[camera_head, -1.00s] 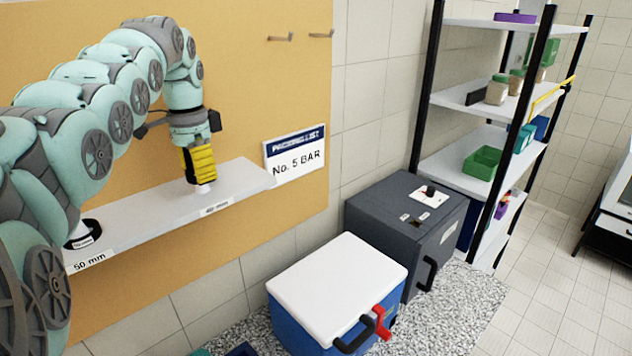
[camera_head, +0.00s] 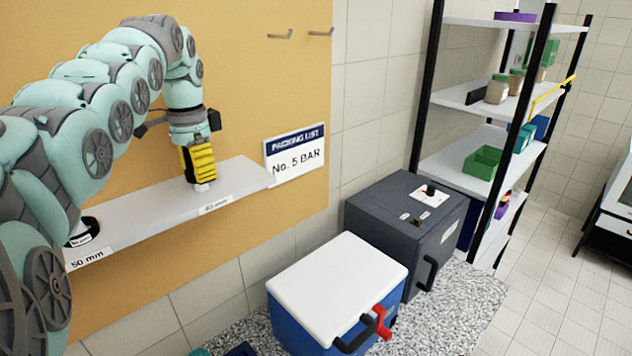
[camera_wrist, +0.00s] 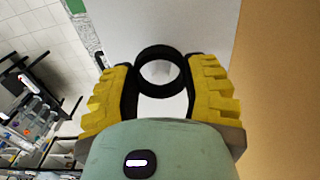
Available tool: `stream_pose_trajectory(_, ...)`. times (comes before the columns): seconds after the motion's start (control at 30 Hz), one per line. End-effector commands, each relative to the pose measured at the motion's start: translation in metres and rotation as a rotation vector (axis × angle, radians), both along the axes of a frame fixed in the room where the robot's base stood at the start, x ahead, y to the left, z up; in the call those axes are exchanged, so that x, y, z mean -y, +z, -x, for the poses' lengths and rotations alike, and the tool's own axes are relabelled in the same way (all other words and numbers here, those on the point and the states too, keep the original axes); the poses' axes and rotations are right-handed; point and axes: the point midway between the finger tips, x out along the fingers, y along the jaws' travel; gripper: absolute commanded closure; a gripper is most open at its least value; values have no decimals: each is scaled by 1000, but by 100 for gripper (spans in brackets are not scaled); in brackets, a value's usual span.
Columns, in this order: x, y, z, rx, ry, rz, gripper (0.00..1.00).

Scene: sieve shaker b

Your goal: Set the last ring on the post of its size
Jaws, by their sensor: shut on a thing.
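A black ring sits between the yellow fingers of my gripper (camera_head: 198,163); it shows in the wrist view as a black ring (camera_wrist: 160,91) with both fingers against its sides. My gripper points down over the right part of the white shelf (camera_head: 140,206), behind the "40 mm" label (camera_head: 216,205). A small white piece (camera_head: 203,187) shows just under the fingertips; I cannot tell whether it is a post or the ring's marking. Whether a post is inside the held ring is unclear. Another black ring (camera_head: 92,226) sits at the left, by the "50 mm" label (camera_head: 88,258).
A "No. 5 BAR" sign (camera_head: 296,153) stands by the shelf's right end. Below are a white-lidded blue cooler (camera_head: 335,285) and a dark grey box (camera_head: 395,228). A rack (camera_head: 490,95) stands at the right. The shelf between the rings is clear.

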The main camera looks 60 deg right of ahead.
Motion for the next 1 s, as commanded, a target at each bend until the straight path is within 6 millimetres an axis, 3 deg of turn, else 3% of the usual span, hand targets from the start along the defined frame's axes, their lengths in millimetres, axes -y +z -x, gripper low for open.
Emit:
stream_pose_trajectory(0.97,-1,-25,-1,0,3,-1,69)
stream_pose_trajectory(1.0,-1,-25,-1,0,3,0,48)
